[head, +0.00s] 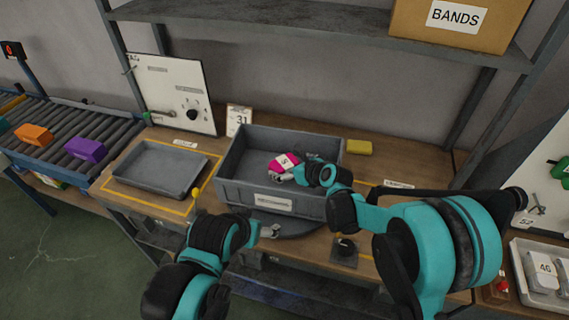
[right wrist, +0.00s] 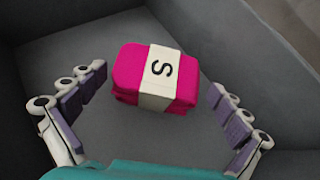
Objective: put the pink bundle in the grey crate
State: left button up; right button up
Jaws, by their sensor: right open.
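The pink bundle (head: 284,162) has a white band marked S and is inside the grey crate (head: 270,188), over its floor. In the right wrist view, the pink bundle (right wrist: 157,78) sits ahead of the fingertips, with a gap on either side. I cannot tell whether it rests on the floor. My right gripper (head: 290,174) reaches into the crate. Its fingers (right wrist: 155,105) are spread wide and do not touch the bundle. My left gripper (head: 270,231) is low in front of the crate, small and partly hidden, so its jaw state is unclear.
An empty grey tray (head: 160,169) lies left of the crate. A yellow block (head: 359,147) is behind it to the right. A conveyor (head: 70,140) with orange and purple bundles stands at the far left. A shelf with a BANDS box (head: 458,20) hangs above.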

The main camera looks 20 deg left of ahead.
jog(key=p+v, duration=0.2)
jog(key=v, duration=0.7)
jog(key=shift+s+d, duration=0.15)
jog(key=shift+d, duration=0.05)
jog(key=shift+r, duration=0.2)
